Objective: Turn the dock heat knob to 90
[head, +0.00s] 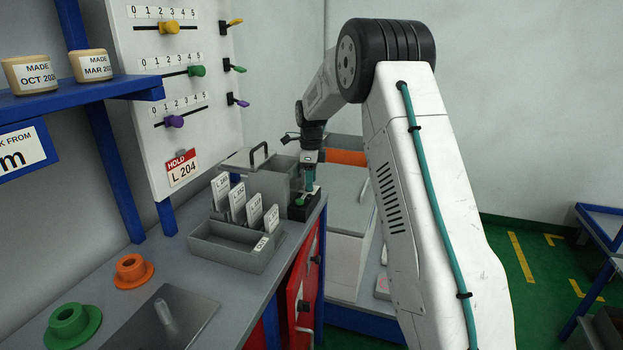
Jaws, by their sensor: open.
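My arm reaches over the bench, and my gripper (310,180) points down at a small black block (297,211) near the bench's far right corner. A teal part shows at my fingertips, and a small green piece shows on the block just below them. I cannot tell whether either is the dock heat knob, or whether the gripper touches them. The gripper is open. No dial marks or number 90 can be read on the block at this size.
A grey tray of upright white cards (238,246) stands left of the block, and a grey box with a black handle (250,172) behind it. A white slider panel (178,95) rises at the left. Orange (133,272) and green (72,328) flanged pieces sit at the front left.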

